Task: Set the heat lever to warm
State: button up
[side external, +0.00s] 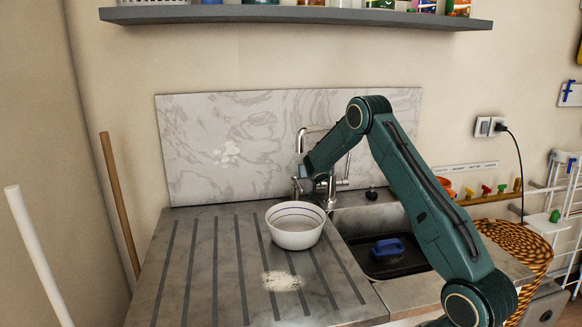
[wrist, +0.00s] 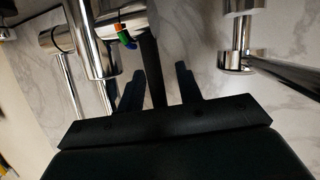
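The chrome tap (side external: 333,186) stands at the back of the sink, in front of the marble panel. My gripper (side external: 301,187) is at the tap's left side, small and partly merged with it in the side view. In the wrist view my gripper (wrist: 160,84) is open, with its two dark fingers apart. A dark upright bar (wrist: 153,70), which looks like the heat lever, runs between the fingers without clear contact. Chrome tap parts (wrist: 95,45) are just beyond. Small green, orange and blue marks (wrist: 125,37) show on the tap near the bar's upper end.
A white bowl (side external: 296,237) stands on the grooved counter, close in front of my gripper. A blue object (side external: 388,247) lies in the dark sink. Another chrome piece (wrist: 236,62) is right of the fingers. A shelf (side external: 300,15) hangs above.

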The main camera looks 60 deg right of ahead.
jog(key=shift+w+d+y, duration=0.1)
jog(key=shift+y, duration=0.2)
jog(key=shift+a, duration=0.2)
jog(key=s+a+r+n+y, duration=0.1)
jog(key=s+a+r, duration=0.3)
jog(key=a, duration=0.5)
jog(key=s+a+r+n+y, duration=0.1)
jog(key=s+a+r, duration=0.3)
jog(key=a, duration=0.4)
jog(key=s+a+r+y, duration=0.3)
jog(key=s+a+r, duration=0.2)
jog(key=a, duration=0.4)
jog(key=shift+s+a+n, duration=0.3)
jog(key=shift+s+n, duration=0.1)
jog(key=shift+s, duration=0.1)
jog(key=w+d+f+m+h, duration=0.1)
jog(key=w+d+f+h, duration=0.1)
jog(key=d, duration=0.5)
jog(key=w+d+f+m+h, duration=0.2)
jog(key=w+d+f, duration=0.3)
jog(key=d, duration=0.3)
jog(key=shift+d+h, duration=0.2)
jog(key=shift+h, duration=0.3)
